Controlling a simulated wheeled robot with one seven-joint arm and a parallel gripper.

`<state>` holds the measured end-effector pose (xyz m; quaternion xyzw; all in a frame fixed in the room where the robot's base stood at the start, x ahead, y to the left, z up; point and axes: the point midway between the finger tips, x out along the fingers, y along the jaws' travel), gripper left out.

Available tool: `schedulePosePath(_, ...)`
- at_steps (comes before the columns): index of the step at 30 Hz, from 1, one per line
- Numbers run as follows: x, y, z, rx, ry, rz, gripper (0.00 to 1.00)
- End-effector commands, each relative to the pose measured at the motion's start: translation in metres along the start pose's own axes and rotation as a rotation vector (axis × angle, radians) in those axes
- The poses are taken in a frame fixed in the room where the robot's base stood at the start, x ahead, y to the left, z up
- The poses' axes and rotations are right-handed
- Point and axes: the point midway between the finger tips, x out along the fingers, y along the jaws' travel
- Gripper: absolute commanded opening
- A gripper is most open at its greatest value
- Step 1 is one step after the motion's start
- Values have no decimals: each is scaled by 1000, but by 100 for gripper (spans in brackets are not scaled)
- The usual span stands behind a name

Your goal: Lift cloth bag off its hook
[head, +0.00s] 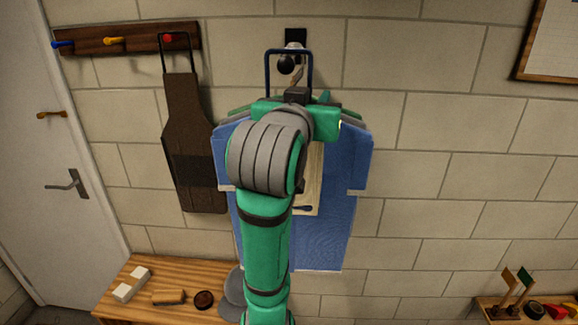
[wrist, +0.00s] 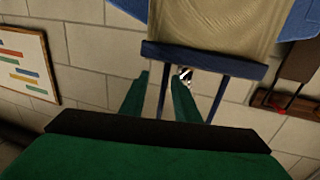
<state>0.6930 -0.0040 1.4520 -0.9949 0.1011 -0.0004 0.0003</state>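The blue cloth bag (head: 345,160) hangs flat against the wall, its middle hidden behind my arm. Its dark blue handle (head: 289,50) loops up over a dark round-ended hook (head: 286,64). In the wrist view, which looks inverted, the bag's dark rim (wrist: 245,67) and two straps show, with a beige panel (wrist: 215,22) above. My gripper (wrist: 161,75) is open; its two green fingers appear either side of one strap (wrist: 164,95). I cannot tell whether they touch it.
A dark apron (head: 183,130) hangs from a peg rack (head: 130,39) to the left, near the bag. A wooden bench (head: 150,290) with small items stands below left. A framed board (head: 548,45) is at upper right. The wall between is clear.

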Motion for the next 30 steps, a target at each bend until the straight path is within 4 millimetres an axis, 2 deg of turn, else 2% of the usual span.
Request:
schedulePosePath(9,40,-7,2,0,-3,-9,29)
schedulePosePath(18,44,-6,2,0,-1,-8,29)
schedulePosePath(19,44,-6,2,0,-1,-8,24)
schedulePosePath(22,44,-5,2,0,-1,-7,0)
schedulePosePath(30,44,-4,1,0,-1,-5,0)
